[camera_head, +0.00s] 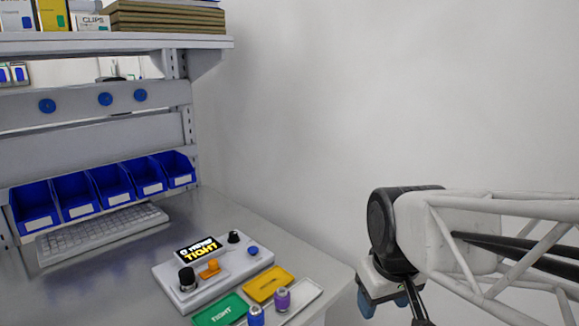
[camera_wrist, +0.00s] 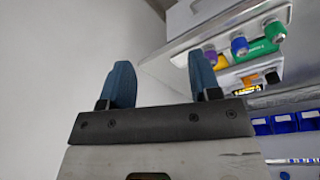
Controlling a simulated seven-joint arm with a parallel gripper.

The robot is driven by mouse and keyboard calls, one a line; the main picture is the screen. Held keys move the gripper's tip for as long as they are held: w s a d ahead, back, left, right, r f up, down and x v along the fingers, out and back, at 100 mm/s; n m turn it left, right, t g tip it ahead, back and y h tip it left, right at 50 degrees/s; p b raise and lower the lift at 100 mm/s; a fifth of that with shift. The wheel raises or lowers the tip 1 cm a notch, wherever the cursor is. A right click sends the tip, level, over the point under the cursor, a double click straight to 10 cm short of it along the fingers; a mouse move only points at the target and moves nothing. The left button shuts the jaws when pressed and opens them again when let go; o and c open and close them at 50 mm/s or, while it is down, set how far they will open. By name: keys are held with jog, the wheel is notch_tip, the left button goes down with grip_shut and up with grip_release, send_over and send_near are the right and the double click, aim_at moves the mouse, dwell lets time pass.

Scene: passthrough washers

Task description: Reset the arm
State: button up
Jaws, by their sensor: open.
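My gripper (camera_head: 384,303) hangs at the right of the head view, off the table's right edge and apart from everything on it. In the wrist view its two blue fingers (camera_wrist: 160,64) stand wide apart with nothing between them. The lower part of my gripper is cut off by the head view's bottom edge. My arm reaches in from the right.
A test device (camera_head: 222,278) reading "TIGHT" stands on the table (camera_head: 185,215). Before it lie a green tray (camera_head: 222,311), a yellow tray (camera_head: 268,284) and small blue (camera_head: 256,316) and purple (camera_head: 282,300) cylinders. A green cylinder (camera_wrist: 275,31) shows in the wrist view.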

jog(key=s+d+f+m, duration=0.2)
jog(key=s+d+m, duration=0.1)
jog(key=s, duration=0.3)
jog(key=shift+s, duration=0.4)
